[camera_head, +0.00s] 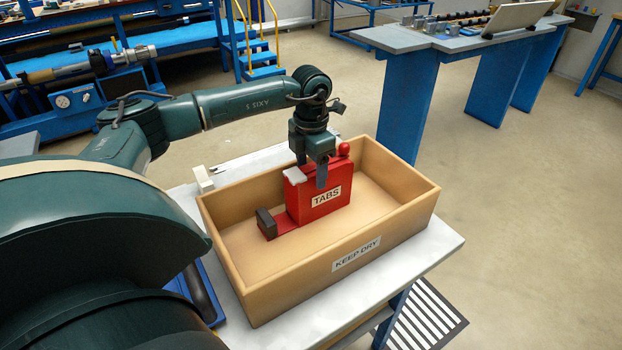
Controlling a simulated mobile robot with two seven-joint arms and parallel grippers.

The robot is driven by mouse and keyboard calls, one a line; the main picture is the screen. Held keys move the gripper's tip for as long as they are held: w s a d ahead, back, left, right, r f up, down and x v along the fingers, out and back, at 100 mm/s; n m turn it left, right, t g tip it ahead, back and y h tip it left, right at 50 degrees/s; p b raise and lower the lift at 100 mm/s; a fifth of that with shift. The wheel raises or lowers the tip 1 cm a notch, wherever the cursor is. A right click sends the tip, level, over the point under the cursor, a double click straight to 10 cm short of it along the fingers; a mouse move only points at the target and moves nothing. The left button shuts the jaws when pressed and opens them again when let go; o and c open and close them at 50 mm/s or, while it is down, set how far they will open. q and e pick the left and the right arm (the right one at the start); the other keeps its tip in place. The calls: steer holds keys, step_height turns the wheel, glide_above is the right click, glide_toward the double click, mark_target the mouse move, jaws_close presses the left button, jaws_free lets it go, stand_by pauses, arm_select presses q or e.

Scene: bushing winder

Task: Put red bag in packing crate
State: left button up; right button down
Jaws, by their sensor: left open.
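The red bag (318,203), labelled TABS, stands upright inside the packing crate (413,221). The crate is an open tan box labelled KEEP DRY, and the bag is near its back left part. My left gripper (311,178) points down at the top of the bag, with its fingers open around or beside the upper part. I cannot tell whether the fingers touch the bag. A dark block with a red strip (266,223) lies at the bag's left, inside the crate. My right gripper is not in view.
The crate rests on a white table (436,251), with a small pale block (203,179) at its back left. The crate's right part is empty. A blue-legged workbench (404,105) stands behind, with open floor to the right.

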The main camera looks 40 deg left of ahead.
arm_select(q)
step_height(320, 180, up, 7)
steer(key=shift+r, duration=0.75)
